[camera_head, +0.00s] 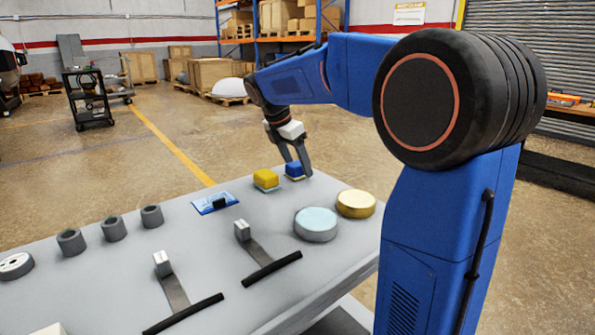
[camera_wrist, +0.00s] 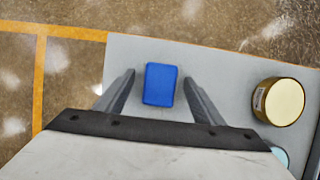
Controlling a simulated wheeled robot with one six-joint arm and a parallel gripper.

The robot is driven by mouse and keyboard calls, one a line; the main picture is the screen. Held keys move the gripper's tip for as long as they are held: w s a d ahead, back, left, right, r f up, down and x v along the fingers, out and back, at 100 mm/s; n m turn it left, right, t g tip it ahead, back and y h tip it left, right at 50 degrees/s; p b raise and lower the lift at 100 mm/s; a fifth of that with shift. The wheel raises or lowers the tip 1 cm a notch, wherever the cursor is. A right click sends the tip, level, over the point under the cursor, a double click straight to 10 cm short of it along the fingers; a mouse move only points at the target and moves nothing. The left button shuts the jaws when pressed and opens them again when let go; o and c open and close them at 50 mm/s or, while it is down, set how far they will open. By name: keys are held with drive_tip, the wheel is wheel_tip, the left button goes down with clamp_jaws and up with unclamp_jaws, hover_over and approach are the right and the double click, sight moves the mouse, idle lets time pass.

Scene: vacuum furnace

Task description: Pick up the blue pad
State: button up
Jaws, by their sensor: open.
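The blue pad (camera_head: 293,169) is a small blue block near the far edge of the grey table. It has a pale base in the head view. In the wrist view the blue pad (camera_wrist: 160,84) shows between the two fingers. My gripper (camera_head: 299,168) points down over it with the fingers spread. In the wrist view my gripper (camera_wrist: 159,77) is open, with a gap on each side of the pad. Whether the fingertips are level with the pad cannot be told exactly.
A yellow pad (camera_head: 265,178) stands just left of the blue one. A gold round tin (camera_head: 356,203) and a light-blue round tin (camera_head: 316,224) stand nearer right. A blue card-like item (camera_head: 215,202), grey rings (camera_head: 113,229) and two brush-like tools (camera_head: 259,258) lie left and nearer.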

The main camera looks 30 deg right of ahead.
sight(298, 163)
drive_tip(key=shift+d+f, duration=0.1)
drive_tip(key=shift+f, duration=0.15)
drive_tip(key=shift+c, duration=0.5)
drive_tip(key=c, duration=1.1)
wheel_tip(298, 163, up, 10)
drive_tip(key=shift+o, duration=0.9)
